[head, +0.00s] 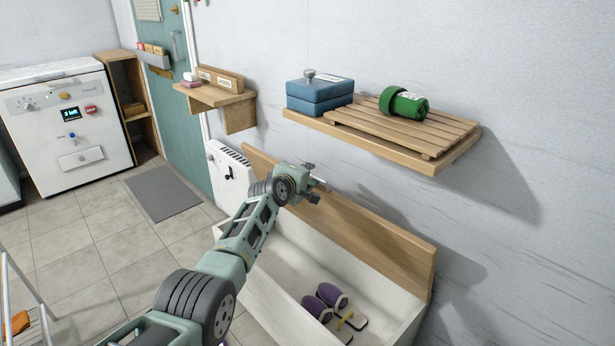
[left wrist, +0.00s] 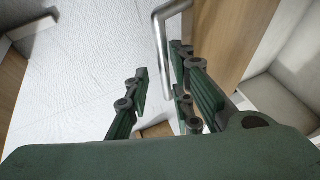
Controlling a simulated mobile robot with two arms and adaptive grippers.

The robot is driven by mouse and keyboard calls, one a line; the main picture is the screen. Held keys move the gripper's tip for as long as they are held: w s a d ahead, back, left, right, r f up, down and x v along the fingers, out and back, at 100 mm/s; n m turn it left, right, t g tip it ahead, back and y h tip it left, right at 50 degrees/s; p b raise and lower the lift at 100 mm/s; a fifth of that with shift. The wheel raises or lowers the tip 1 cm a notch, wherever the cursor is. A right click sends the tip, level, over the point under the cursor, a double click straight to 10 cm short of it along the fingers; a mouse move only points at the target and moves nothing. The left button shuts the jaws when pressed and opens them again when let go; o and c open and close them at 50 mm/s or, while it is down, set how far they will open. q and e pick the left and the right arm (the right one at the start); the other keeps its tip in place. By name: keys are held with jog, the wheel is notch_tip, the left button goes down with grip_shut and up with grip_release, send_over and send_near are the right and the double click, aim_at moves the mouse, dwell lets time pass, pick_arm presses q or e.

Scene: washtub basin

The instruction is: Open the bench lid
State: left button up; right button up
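The bench lid (head: 375,235) is a wooden board standing raised along the wall side of the white bench (head: 262,290). The bench's inside shows, with purple slippers (head: 328,300) in it. My left gripper (head: 318,186) is at the lid's upper edge, toward its left part. In the left wrist view, the lid (left wrist: 232,45) is at right and a bent metal handle (left wrist: 163,50) runs down from it. The left gripper (left wrist: 160,72) is open, its fingers apart on either side of the handle's lower stretch. Contact cannot be told. My right gripper is out of view.
A smaller shelf (head: 228,100) and a white heater (head: 229,172) are to the left.

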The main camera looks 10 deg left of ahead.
pick_arm(q)
jog(key=shift+o, duration=0.3)
jog(key=shift+f, duration=0.25)
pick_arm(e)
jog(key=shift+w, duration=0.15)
pick_arm(q)
jog(key=v, duration=1.2)
jog(key=shift+a, duration=0.1)
